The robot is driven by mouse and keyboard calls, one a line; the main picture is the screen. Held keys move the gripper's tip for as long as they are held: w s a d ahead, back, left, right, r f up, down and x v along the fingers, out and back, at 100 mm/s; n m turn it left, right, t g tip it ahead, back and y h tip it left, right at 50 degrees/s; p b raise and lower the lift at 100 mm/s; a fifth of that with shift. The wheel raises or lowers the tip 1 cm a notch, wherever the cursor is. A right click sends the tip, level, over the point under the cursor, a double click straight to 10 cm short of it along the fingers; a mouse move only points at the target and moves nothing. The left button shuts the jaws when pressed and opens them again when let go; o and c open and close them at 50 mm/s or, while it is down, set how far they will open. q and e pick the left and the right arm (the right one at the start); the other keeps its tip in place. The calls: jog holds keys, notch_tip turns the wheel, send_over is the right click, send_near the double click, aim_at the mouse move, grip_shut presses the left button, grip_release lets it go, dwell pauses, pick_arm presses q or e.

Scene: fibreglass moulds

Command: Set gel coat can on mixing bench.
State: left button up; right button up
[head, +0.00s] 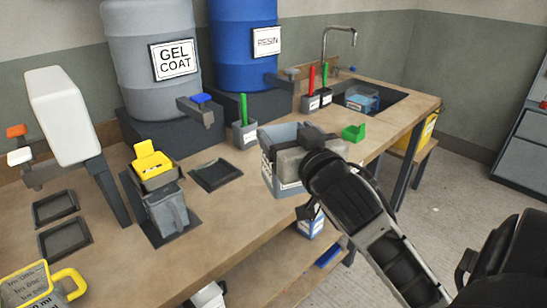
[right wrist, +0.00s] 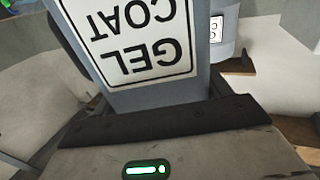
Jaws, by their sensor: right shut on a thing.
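The gel coat can (head: 282,178) is a blue-grey container with a white label, at the front edge of the wooden mixing bench (head: 232,198) in the head view. My right gripper (head: 300,152) is shut on it, covering part of its top and right side. In the right wrist view, the can (right wrist: 150,98) fills the upper middle, and its "GEL COAT" label appears upside down. I cannot tell whether its base touches the bench. My left gripper is not in view.
A grey drum (head: 155,90) marked GEL COAT and a blue drum (head: 240,30) marked RESIN stand behind.

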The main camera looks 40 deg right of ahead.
jog(key=w+f+b, duration=0.1)
jog(key=w+b, duration=0.1)
jog(key=b, duration=0.1)
jog(key=shift+f, duration=0.25)
jog(key=w+f, duration=1.1)
jog(key=shift+a+f, duration=0.15)
jog(key=shift+a, duration=0.05)
jog(key=shift+w, duration=0.1)
jog(key=shift+f, duration=0.15)
jog(key=o, duration=1.9)
